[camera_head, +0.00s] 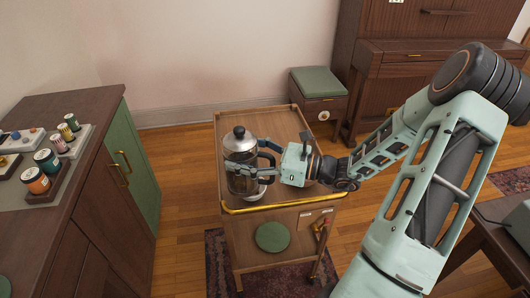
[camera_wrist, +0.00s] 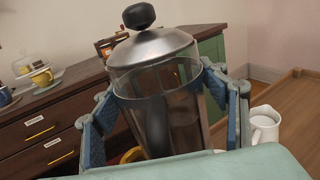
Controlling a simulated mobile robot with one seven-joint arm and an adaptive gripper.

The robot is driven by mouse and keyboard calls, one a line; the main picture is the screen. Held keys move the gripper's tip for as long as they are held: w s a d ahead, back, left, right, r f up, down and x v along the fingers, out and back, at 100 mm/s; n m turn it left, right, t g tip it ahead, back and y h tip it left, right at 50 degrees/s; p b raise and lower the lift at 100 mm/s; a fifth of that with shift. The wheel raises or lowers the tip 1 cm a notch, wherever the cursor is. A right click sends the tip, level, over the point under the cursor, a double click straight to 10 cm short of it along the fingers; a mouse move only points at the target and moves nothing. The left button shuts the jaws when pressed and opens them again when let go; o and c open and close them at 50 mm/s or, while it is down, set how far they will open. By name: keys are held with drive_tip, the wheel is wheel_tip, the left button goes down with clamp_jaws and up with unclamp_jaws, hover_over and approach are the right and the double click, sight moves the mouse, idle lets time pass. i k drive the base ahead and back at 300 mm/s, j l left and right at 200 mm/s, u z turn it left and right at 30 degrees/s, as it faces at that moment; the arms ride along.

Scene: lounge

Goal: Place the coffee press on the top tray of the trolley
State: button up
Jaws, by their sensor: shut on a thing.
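The coffee press (camera_head: 239,148), a glass cylinder with a silver lid and black knob, is over the front left part of the trolley's wooden top tray (camera_head: 270,122). My gripper (camera_head: 243,171) reaches in from the right and is shut on its glass body. In the wrist view the press (camera_wrist: 160,60) stands between the two blue-padded fingers (camera_wrist: 165,112), and its base is hidden. It looks about upright in the head view. I cannot tell whether its base touches the tray.
A small white pitcher (camera_wrist: 264,124) stands right of the press in the wrist view. The tray's far part is clear. A yellow rail (camera_head: 285,204) edges the trolley's front. A dark cabinet (camera_head: 85,190) with jars stands left; a green-topped stool (camera_head: 318,84) is behind.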

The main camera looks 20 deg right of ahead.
sight(263, 134)
drive_tip(key=i+j, duration=0.2)
drive_tip(key=j, duration=0.2)
drive_tip(key=i+j+z, duration=0.1)
drive_tip(key=i+j, duration=0.15)
drive_tip(key=i+j+z, duration=0.1)
drive_tip(key=j, duration=0.4)
drive_tip(key=i, duration=0.05)
